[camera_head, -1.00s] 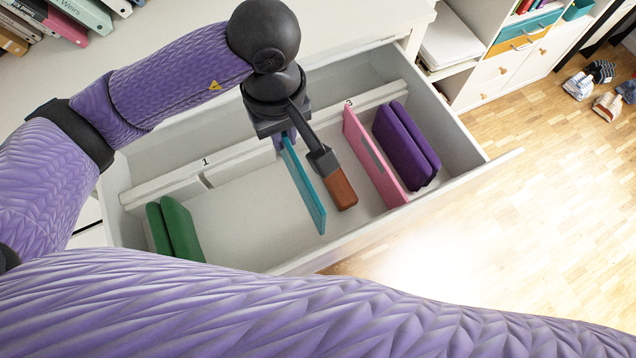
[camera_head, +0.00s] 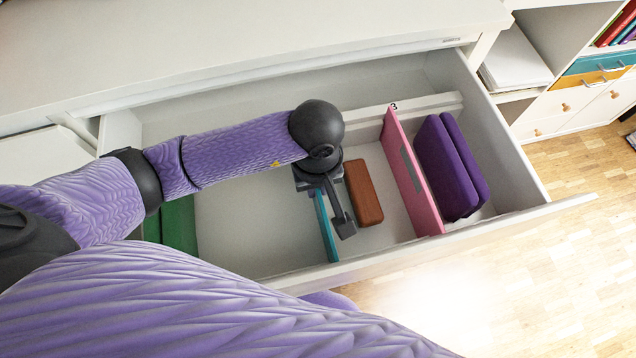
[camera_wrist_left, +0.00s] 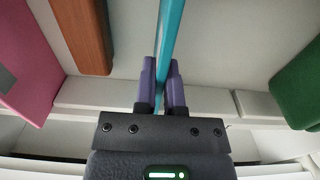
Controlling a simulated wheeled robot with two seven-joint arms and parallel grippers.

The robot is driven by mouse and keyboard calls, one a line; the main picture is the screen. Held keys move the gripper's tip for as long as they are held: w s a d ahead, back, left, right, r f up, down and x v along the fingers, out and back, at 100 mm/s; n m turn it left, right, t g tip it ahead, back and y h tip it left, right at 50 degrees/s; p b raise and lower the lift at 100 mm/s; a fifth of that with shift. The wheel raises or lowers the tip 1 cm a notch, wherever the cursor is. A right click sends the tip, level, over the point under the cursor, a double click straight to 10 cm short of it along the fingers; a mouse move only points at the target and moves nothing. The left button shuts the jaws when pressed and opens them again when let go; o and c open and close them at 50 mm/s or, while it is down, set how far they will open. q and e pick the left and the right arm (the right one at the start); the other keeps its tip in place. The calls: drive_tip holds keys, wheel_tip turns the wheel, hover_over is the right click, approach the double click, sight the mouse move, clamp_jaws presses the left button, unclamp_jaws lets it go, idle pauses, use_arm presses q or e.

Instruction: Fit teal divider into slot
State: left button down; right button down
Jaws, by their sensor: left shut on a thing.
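My left gripper (camera_head: 318,188) is shut on the teal divider (camera_head: 327,232) inside the open drawer. The divider is a thin upright panel running front to back. In the left wrist view my left gripper's purple fingers (camera_wrist_left: 164,75) clasp the teal divider (camera_wrist_left: 171,22) from both sides. The white slotted rail (camera_head: 432,103) runs along the drawer's back part. The rail (camera_wrist_left: 100,93) also shows in the wrist view, with a narrow gap to the right of the divider. The arm and gripper hide the rail behind the divider in the head view, so I cannot tell whether it touches a slot. My right gripper is not in view.
A brown block (camera_head: 364,190) lies right of the divider. A pink divider (camera_head: 410,175) stands beyond it, near label 3, then purple pieces (camera_head: 448,170). Green pieces (camera_head: 180,222) are at the left. The drawer's front wall (camera_head: 440,243) is close to the teal divider's front end.

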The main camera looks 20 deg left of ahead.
use_arm(q)
drive_tip(key=c, duration=1.1)
unclamp_jaws()
drive_tip(key=shift+c, duration=0.2)
drive_tip(key=o, duration=0.4)
wheel_tip(320, 180, up, 12)
drive_tip(key=p, duration=0.6)
drive_tip(key=shift+r, duration=0.15)
